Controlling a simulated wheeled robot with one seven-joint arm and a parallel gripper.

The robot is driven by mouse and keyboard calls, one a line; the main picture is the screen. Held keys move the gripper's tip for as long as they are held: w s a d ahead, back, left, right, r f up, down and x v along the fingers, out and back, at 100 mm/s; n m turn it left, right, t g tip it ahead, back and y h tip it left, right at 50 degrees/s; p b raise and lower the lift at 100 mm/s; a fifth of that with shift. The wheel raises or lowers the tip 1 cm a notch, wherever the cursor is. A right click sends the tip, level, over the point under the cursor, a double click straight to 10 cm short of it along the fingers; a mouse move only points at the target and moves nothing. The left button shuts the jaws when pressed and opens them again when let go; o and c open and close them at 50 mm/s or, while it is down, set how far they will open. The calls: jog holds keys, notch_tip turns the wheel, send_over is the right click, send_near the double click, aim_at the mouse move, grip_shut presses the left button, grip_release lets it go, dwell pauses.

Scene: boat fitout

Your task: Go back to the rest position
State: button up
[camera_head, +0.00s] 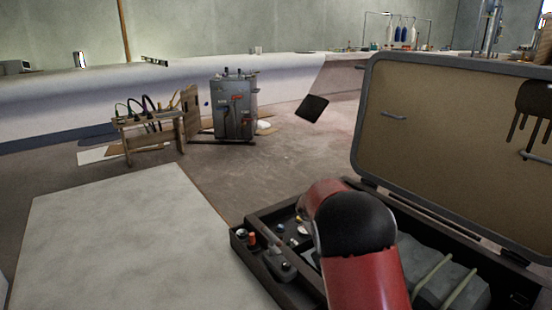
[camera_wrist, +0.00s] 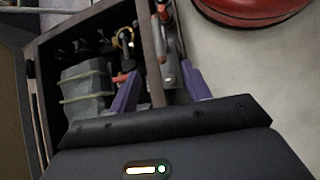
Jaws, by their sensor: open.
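My gripper (camera_wrist: 160,70) shows in the wrist view with its two purple fingers spread apart. It is open, and nothing is seen clamped between the fingers. It points down over the side wall of an open tool case (camera_wrist: 152,50), with small tools below and beyond the fingertips. In the head view my red and black arm reaches over the same case (camera_head: 240,248) and hides part of it. My gripper itself is hidden there.
The case's raised lid (camera_head: 440,130) stands at the right. A grey strapped block (camera_head: 432,272) lies in the case. A pale tabletop (camera_head: 120,240) is clear at the left. A grey machine (camera_head: 233,108) and a wooden stand with cables (camera_head: 150,130) are farther back.

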jog(key=s+r+m+t+y, duration=0.3)
jog(key=s+r+t+y, duration=0.15)
jog(key=s+r, duration=0.6)
jog(key=s+a+r+m+t+y, duration=0.1)
jog(key=s+a+r+m+t, duration=0.15)
jog(key=s, duration=0.35)
jog(key=s+a+r+m+t, duration=0.1)
jog(key=s+t, duration=0.3)
jog(key=s, duration=0.3)
notch_tip(320, 180, up, 13)
jog(key=p, duration=1.3)
jog(key=shift+w+d, duration=0.25)
jog(key=shift+r, duration=0.1)
